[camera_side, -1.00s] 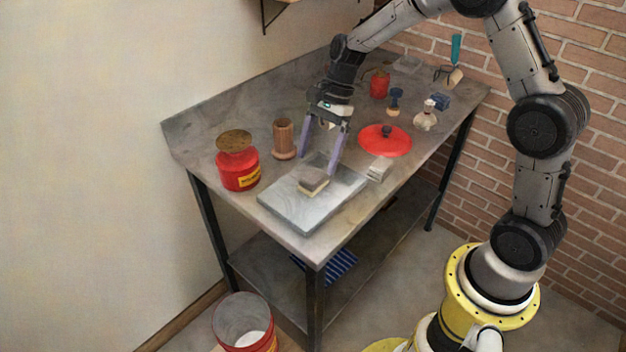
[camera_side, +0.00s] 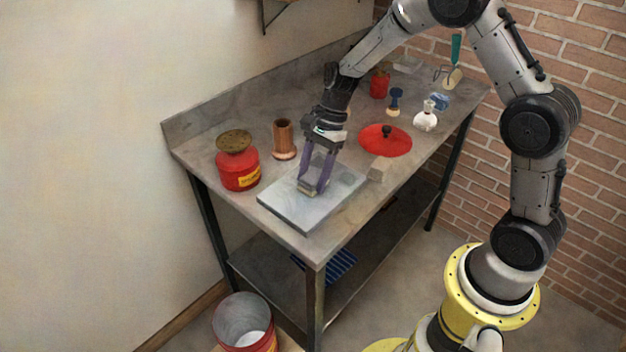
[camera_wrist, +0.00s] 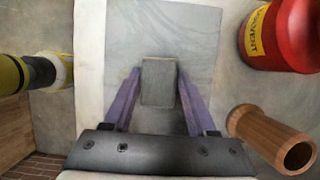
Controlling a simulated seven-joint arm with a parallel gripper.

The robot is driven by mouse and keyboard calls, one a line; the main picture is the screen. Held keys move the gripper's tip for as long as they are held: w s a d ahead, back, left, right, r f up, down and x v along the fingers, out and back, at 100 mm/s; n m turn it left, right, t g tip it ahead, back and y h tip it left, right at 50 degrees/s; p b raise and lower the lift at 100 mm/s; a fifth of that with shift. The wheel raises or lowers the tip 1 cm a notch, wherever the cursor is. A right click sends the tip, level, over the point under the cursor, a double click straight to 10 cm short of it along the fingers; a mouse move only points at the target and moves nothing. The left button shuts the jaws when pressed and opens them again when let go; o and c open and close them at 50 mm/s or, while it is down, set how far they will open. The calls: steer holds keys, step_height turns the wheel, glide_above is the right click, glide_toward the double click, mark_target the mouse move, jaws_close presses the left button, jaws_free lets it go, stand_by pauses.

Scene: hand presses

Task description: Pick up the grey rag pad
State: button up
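The grey rag pad (camera_wrist: 158,82) is a small block with a grey top, lying on the pale slab (camera_side: 283,205) at the table's near end. My gripper (camera_side: 313,188) is low over the slab, pointing down, with its two purple fingers on either side of the pad. In the wrist view my gripper (camera_wrist: 159,75) has its fingertips right against the pad's left and right sides, and looks shut on it. In the side view the fingers hide most of the pad (camera_side: 307,190). I see no clear gap between pad and slab.
A red solvent can (camera_side: 238,165) and a wooden cup (camera_side: 284,138) stand left of the slab. A small grey block (camera_side: 380,169) and a red disc with a knob (camera_side: 386,141) lie right of it. A white bottle (camera_side: 426,118) stands further back.

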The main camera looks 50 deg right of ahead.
mark_target(309, 177)
jaws_close()
steer(key=shift+r, duration=0.1)
steer(key=shift+r, duration=0.45)
step_height(309, 177, up, 2)
steer(key=shift+r, duration=0.2)
steer(key=s+d+r, duration=0.1)
steer(key=s+r, duration=0.8)
steer(key=s, duration=0.5)
steer(key=shift+r, duration=0.3)
